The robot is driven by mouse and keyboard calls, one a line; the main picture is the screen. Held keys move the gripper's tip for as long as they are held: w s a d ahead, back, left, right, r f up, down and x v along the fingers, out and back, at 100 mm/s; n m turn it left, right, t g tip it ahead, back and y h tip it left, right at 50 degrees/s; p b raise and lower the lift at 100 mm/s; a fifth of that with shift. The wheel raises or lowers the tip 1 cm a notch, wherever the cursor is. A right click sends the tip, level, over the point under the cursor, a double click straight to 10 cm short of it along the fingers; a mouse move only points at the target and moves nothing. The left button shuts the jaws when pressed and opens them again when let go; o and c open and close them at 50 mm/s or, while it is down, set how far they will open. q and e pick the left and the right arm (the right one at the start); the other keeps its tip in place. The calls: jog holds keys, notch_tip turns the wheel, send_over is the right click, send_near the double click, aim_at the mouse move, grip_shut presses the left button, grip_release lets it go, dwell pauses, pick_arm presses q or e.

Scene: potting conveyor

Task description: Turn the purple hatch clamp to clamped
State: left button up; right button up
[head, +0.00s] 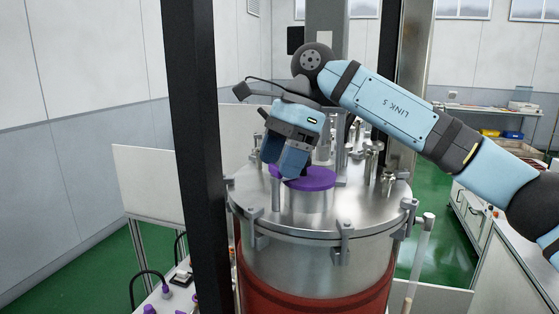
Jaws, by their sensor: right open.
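A flat round purple piece (318,179) sits on a short metal neck on the lid of a large steel vessel (315,222). I take it to be the purple hatch or its clamp; a separate clamp handle cannot be made out. My right gripper (279,168) is open and points down at the left part of the purple piece. Its light blue fingers cover some of that part, and I cannot tell whether they touch it. My left gripper is not in view.
Several metal clamps (342,240) and upright fittings (388,182) ring the vessel lid. A dark post (197,150) stands close on the left. A panel with purple knobs (166,293) is at lower left. Green floor lies beyond.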

jog(key=b+v, duration=0.1)
jog(key=v, duration=1.2)
jog(key=shift+r, duration=0.2)
